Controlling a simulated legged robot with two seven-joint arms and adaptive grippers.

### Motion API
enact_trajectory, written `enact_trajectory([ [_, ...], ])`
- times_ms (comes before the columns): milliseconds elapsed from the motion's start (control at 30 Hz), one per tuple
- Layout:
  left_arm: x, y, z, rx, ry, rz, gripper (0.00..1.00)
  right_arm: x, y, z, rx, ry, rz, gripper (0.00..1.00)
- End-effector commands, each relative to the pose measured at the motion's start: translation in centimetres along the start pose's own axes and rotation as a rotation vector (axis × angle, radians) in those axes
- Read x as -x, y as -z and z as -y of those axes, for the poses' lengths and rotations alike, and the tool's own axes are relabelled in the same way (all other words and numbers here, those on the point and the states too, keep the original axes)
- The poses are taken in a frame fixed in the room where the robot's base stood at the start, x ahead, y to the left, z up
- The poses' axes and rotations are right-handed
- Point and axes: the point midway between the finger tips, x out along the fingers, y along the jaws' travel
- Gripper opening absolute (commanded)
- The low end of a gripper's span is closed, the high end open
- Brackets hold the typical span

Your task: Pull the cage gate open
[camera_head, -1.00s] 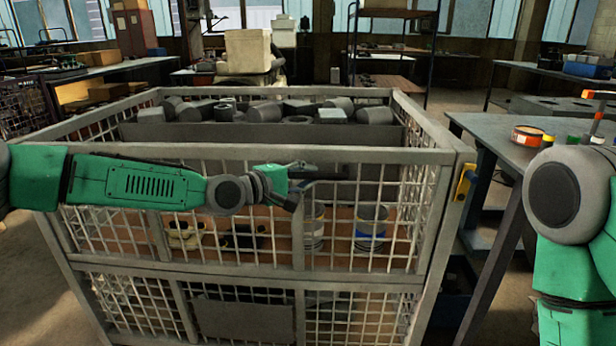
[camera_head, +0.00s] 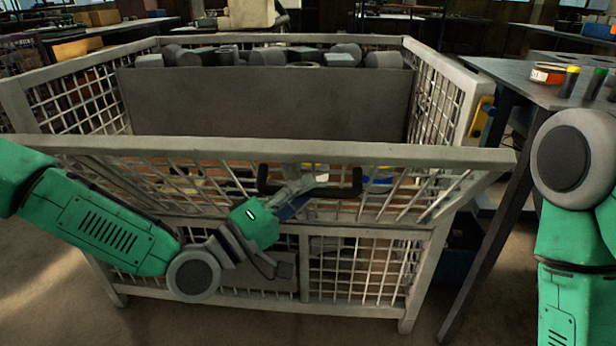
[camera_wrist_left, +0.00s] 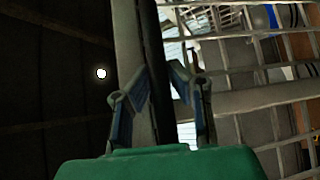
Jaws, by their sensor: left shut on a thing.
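The cage (camera_head: 450,66) is a grey metal mesh crate in front of me in the head view. Its gate (camera_head: 400,153) is the upper front panel, tilted outward and down toward me with its top rail away from the cage sides. A dark handle bar (camera_head: 338,191) is on the gate. My left gripper (camera_head: 298,190) is shut on this handle; in the left wrist view its fingers (camera_wrist_left: 160,92) lie on either side of a dark bar. My right arm shows at the right edge, but its gripper is out of view.
A grey panel (camera_head: 260,105) stands inside the cage, with several grey metal parts (camera_head: 340,53) behind it. A workbench (camera_head: 510,76) stands close on the right, holding an orange-and-black round tin (camera_head: 547,73). Bare floor shows at the lower left.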

Motion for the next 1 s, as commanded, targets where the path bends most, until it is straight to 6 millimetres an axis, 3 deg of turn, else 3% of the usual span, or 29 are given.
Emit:
enact_trajectory([
  [33, 0.6, -0.4, 0.8, -0.009, -0.003, -0.001, 0.0, -0.7, 0.0, 0.0, 0.0, 0.0, 0.0, 0.4],
  [167, 1.2, -1.0, 0.9, -0.03, -0.023, -0.002, 0.0, -1.2, -0.1, 0.0, 0.0, 0.0, 0.0, 0.4],
  [600, 1.4, -1.2, 0.9, -0.04, -0.033, -0.003, 0.0, -1.3, -0.1, 0.0, 0.0, 0.0, 0.0, 0.4],
  [633, 1.4, -1.2, 0.9, -0.04, -0.033, -0.003, 0.0, -1.3, -0.1, 0.0, 0.0, 0.0, -0.001, 0.36],
  [733, 1.4, -1.1, 0.9, -0.04, -0.033, -0.003, 0.0, -1.3, -0.1, 0.0, 0.0, 0.0, 0.0, 0.01],
  [1000, 1.3, -1.1, 0.9, -0.04, -0.033, -0.004, 0.0, -1.9, 0.8, 0.0, -0.012, 0.003, 0.007, 0.0],
])
